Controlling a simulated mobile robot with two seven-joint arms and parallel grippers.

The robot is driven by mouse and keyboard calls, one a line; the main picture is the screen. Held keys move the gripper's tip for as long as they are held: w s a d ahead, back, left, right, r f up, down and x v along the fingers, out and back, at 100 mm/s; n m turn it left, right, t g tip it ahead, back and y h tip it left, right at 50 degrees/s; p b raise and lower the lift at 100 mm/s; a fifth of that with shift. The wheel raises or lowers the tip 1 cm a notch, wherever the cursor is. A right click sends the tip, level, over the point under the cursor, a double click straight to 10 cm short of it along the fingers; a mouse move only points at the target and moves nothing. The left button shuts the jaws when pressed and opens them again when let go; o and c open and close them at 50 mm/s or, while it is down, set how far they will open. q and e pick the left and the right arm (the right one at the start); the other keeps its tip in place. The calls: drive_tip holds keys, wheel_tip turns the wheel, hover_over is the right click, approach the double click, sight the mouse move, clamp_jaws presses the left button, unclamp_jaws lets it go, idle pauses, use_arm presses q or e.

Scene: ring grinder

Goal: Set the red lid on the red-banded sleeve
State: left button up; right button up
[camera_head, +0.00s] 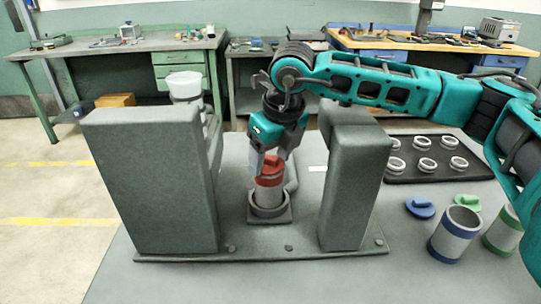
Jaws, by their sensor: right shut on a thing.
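The red-banded sleeve (269,190) stands upright in a round holder (268,210) on a square base, between two grey-green blocks. The red lid (271,168) is at the top of the sleeve. My right gripper (270,160) comes down from above and is shut on the red lid. Its fingers partly hide the lid, and I cannot tell whether the lid is fully seated on the sleeve's rim. My left gripper does not show.
Tall grey-green blocks (150,180) and (355,185) flank the holder closely. A blue lid (420,208), a blue-banded sleeve (454,234), a green lid (467,202) and a green-banded sleeve (503,230) stand at right. A black tray (400,178) holds several rings.

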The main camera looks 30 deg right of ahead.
drive_tip(key=shift+f, duration=0.1)
idle(0.4)
idle(0.3)
drive_tip(key=o, duration=1.1)
drive_tip(key=shift+o, duration=0.4)
